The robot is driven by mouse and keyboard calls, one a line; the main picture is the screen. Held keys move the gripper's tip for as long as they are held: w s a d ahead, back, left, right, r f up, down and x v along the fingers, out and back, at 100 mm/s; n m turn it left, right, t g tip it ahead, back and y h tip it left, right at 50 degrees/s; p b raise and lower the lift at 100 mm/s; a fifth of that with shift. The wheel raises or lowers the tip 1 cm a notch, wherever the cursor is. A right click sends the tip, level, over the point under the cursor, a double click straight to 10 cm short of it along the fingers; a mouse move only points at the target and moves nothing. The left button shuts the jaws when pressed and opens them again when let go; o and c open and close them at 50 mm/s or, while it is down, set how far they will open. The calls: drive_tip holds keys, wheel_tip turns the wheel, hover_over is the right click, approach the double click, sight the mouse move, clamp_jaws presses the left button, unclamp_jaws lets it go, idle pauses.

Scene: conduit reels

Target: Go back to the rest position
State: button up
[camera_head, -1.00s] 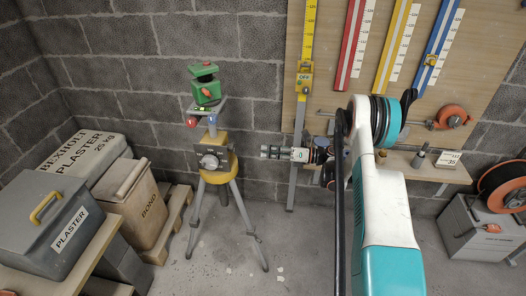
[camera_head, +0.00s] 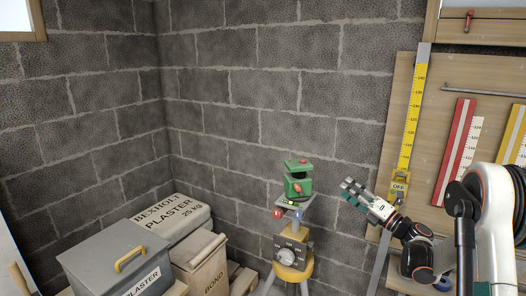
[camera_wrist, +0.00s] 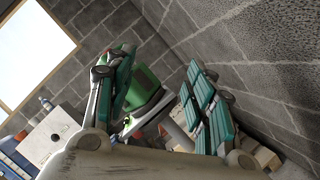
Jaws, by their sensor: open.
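My gripper (camera_head: 350,190) is raised in the head view, just right of the green device, pointing up and to the left. In the wrist view its two teal-padded fingers (camera_wrist: 160,92) stand apart with nothing held between them. The green device (camera_head: 298,180) sits on top of a yellow tripod (camera_head: 290,273) with a dial on its front. In the wrist view the green device (camera_wrist: 143,88) shows behind and between the fingers. I cannot tell the exact gap between them.
A grey plaster bin (camera_head: 105,265), a Bexholt plaster bag (camera_head: 170,222) and a bond bag (camera_head: 205,268) stand at lower left. A board (camera_head: 455,75) with coloured rulers, one a yellow ruler (camera_head: 412,120), is on the right. The upper wall area is clear.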

wheel_tip(320, 180, up, 17)
drive_tip(key=s+m+t+h, duration=0.2)
drive_tip(key=m+t+h, duration=0.4)
drive_tip(key=m, duration=0.5)
drive_tip(key=s+r+m+g+h, duration=0.3)
drive_tip(key=s+r+m+h, duration=0.2)
drive_tip(key=s+m+h, duration=0.35)
drive_tip(key=s+a+f+m+g, duration=0.3)
drive_tip(key=s+f, duration=0.4)
drive_tip(key=s, duration=0.4)
drive_tip(key=s+a+f+m+g+y, duration=0.1)
drive_tip(key=s+a+f+m+g, duration=0.3)
drive_tip(key=s+f, duration=0.4)
drive_tip(key=s+a+f+m+g, duration=0.3)
drive_tip(key=s+f+m+g, duration=0.2)
drive_tip(key=s, duration=0.9)
wheel_tip(320, 180, down, 3)
drive_tip(key=shift+a+r+m, duration=0.1)
drive_tip(key=shift+a+m, duration=0.25)
drive_tip(key=shift+m, duration=0.3)
drive_tip(key=shift+y, duration=0.25)
